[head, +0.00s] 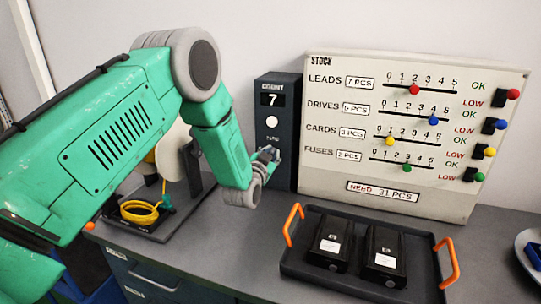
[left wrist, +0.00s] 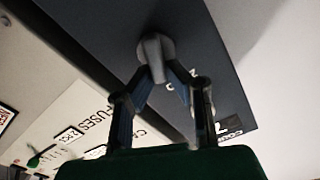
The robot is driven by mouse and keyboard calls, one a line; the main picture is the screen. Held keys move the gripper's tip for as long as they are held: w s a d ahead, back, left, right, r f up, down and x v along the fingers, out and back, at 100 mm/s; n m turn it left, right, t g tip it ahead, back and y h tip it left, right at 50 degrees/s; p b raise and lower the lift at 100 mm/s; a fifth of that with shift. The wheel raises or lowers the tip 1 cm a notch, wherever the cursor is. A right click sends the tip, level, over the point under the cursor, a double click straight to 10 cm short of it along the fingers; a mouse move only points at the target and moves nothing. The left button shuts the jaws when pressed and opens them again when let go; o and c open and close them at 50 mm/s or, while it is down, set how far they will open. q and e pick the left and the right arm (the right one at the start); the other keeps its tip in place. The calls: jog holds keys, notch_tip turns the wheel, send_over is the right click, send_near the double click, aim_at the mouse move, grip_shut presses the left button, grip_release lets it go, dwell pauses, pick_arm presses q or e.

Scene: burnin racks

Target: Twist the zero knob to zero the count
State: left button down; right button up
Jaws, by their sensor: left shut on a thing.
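The dark counter box (head: 285,95) stands upright on the bench, left of the stock board, and its display (head: 272,99) reads 7. A round white button (head: 272,122) sits below the display. My left gripper (head: 268,155) is at the lower front of the box. In the left wrist view my left gripper (left wrist: 160,66) has its two fingers closed in on a grey knob (left wrist: 154,48) on the face of the box. In the head view the gripper hides the knob. My right gripper is not in view.
The stock board (head: 415,205) with sliders and coloured knobs stands right of the box. A black tray (head: 330,281) with orange handles holds two black packs in front. A yellow cable coil (head: 139,212) lies on a stand at left. A plate (head: 526,240) is at the right edge.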

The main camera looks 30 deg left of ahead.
pick_arm(q)
jog(key=m, duration=0.2)
jog(key=m+b, duration=0.1)
jog(key=m, duration=0.1)
jog(key=f+m+b, duration=0.1)
jog(key=m, duration=0.1)
jog(key=shift+d, duration=0.4)
jog(key=shift+m+b, duration=0.3)
jog(key=shift+m, duration=0.1)
jog(key=c, duration=1.6)
grip_release()
jog(key=shift+w, duration=0.1)
jog(key=shift+r, duration=0.1)
jog(key=v, duration=1.2)
